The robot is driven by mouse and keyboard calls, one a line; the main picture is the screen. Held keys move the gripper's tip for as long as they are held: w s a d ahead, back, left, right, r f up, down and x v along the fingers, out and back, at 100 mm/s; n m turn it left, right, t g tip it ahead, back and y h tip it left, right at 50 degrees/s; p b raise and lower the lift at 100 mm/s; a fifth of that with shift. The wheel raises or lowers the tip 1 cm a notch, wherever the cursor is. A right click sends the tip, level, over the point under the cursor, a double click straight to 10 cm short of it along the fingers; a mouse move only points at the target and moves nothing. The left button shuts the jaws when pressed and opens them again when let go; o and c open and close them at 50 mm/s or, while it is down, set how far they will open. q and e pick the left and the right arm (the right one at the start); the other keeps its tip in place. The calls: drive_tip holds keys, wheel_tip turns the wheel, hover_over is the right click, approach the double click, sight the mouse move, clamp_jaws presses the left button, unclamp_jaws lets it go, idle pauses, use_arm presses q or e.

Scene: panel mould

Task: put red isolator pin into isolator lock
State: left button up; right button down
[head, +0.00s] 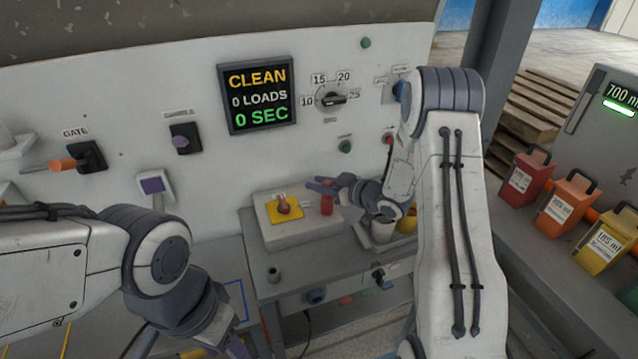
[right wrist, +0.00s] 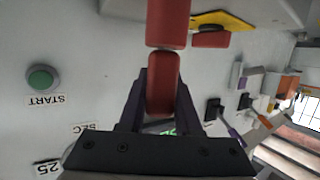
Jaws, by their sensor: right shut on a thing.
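The red isolator pin (head: 327,206) is in my right gripper (head: 322,186), above the right part of a pale block. In the right wrist view the purple fingers (right wrist: 160,95) are shut on the red pin (right wrist: 163,85), and another red part (right wrist: 168,22) shows beyond it. A yellow plate (head: 272,214) with a red knob (head: 284,206) lies on the block, left of the pin; it looks like the isolator lock. The pin is apart from the plate. My left gripper (head: 232,344) is low at the bottom edge, partly cut off, its jaws unclear.
The pale block (head: 300,235) stands on a grey bench (head: 258,258). The white panel (head: 130,80) with switches rises behind. Red, orange and yellow containers (head: 524,178) stand at right.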

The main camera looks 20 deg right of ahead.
drive_tip(key=c, duration=0.5)
unclamp_jaws()
drive_tip(key=b+v, duration=0.1)
drive_tip(key=v, duration=0.9)
drive_tip(key=shift+s+d+r, duration=0.1)
drive_tip(key=shift+s, duration=0.1)
